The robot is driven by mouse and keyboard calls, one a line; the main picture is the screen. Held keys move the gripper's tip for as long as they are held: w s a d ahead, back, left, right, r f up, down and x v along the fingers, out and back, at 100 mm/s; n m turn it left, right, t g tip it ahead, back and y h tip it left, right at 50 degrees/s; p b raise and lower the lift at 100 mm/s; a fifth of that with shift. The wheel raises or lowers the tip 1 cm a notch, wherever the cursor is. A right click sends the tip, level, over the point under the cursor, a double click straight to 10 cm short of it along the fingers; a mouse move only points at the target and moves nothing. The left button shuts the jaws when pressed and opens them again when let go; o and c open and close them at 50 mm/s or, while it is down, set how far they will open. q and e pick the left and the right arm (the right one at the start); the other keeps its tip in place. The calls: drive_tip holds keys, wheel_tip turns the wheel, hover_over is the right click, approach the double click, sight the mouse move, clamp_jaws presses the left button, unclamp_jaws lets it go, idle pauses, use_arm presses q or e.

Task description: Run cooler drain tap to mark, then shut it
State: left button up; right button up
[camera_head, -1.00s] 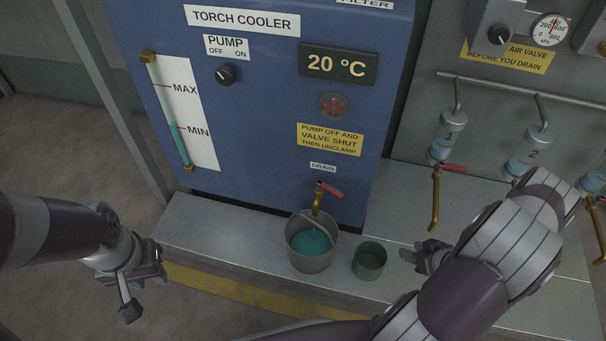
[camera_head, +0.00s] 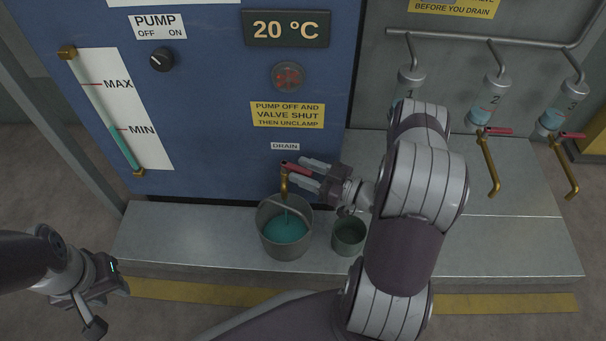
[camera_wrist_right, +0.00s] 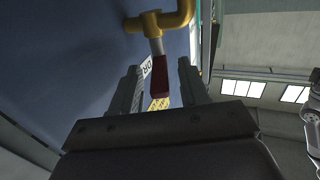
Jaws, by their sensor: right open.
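The blue torch cooler has a brass drain tap (camera_head: 284,187) with a red lever (camera_head: 296,168) low on its front. My right gripper (camera_head: 309,173) is open at the lever. In the right wrist view the lever (camera_wrist_right: 159,82) lies between the two fingers, with a gap on each side. A metal bucket (camera_head: 270,243) with teal liquid stands under the spout. A thin streak shows below the spout. The sight gauge (camera_head: 121,145) has MAX and MIN marks; its teal level is near MIN. My left gripper (camera_head: 106,308) is open and empty, low at the left.
A small grey cup (camera_head: 348,238) stands right of the bucket on the metal ledge (camera_head: 180,230). The pump knob (camera_head: 161,59) is on the panel, and the display (camera_head: 286,28) reads 20 °C. Numbered cylinders with brass taps, such as cylinder 2 (camera_head: 490,97), hang at the right.

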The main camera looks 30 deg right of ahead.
drive_tip(key=shift+w+a, duration=0.15)
drive_tip(key=shift+w, duration=0.1)
clamp_jaws()
drive_tip(key=shift+w+d+n+g+y, duration=0.1)
drive_tip(key=shift+d+n+g+y, duration=0.05)
drive_tip(key=shift+n+g+y, duration=0.3)
drive_tip(key=shift+w+d+n+g+y, duration=0.1)
drive_tip(key=shift+n+g+y, duration=0.25)
drive_tip(key=shift+y, duration=0.2)
unclamp_jaws()
